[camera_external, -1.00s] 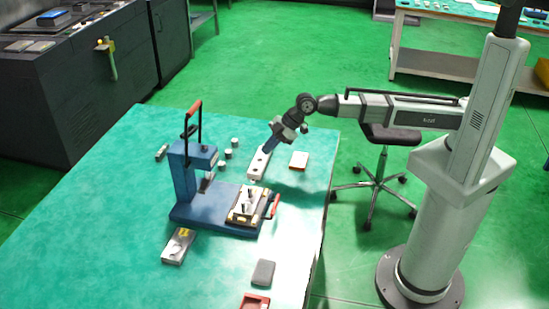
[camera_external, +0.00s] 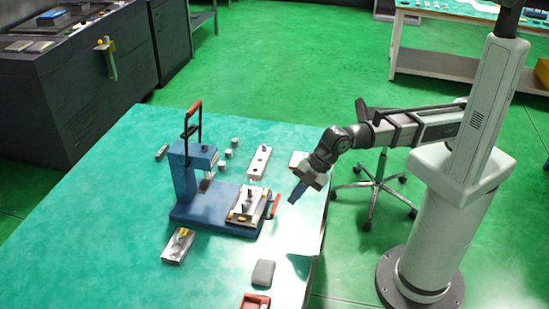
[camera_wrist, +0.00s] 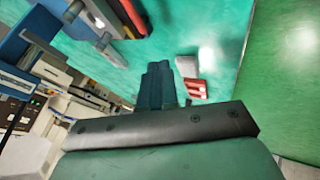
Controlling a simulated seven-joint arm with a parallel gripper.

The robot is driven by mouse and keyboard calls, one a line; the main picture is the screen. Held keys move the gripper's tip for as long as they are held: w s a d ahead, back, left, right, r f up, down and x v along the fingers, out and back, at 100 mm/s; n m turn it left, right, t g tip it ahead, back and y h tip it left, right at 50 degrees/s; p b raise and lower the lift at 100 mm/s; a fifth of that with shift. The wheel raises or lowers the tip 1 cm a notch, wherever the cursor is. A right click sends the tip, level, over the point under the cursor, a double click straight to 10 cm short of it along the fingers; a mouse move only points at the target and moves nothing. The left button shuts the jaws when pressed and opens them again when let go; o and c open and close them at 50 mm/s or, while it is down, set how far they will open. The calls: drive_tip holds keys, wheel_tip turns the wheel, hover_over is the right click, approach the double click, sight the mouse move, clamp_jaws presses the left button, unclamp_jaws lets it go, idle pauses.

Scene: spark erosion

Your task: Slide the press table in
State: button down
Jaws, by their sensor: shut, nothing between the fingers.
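The blue press (camera_external: 185,175) stands on the green table, with a raised lever that has a red grip (camera_external: 194,108). Its press table (camera_external: 246,205), a light plate with dark posts, sits at the right end of the blue base, out from under the press head. A red handle (camera_external: 275,205) is on the plate's right side. My gripper (camera_external: 293,200) is shut and empty, just right of the red handle and apart from it in the external view. In the wrist view my gripper's blue fingers (camera_wrist: 157,85) are together; the press parts show at the upper left.
A light bar (camera_external: 259,162) and small grey cylinders lie behind the press. A metal block (camera_external: 178,246) lies in front of it. A grey pad (camera_external: 263,272) and a red box (camera_external: 255,301) are near the table's front right. The left of the table is clear.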

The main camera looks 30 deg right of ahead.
sight(257, 226)
drive_tip(key=x, duration=1)
drive_tip(key=shift+w+a+r, duration=0.1)
drive_tip(key=shift+w+a, duration=1.25)
drive_tip(key=shift+w, duration=0.1)
drive_tip(key=w+a, duration=0.9)
drive_tip(key=shift+w+a, duration=0.2)
drive_tip(key=shift+a, duration=0.1)
drive_tip(key=shift+w+a, duration=0.1)
drive_tip(key=shift+w, duration=0.15)
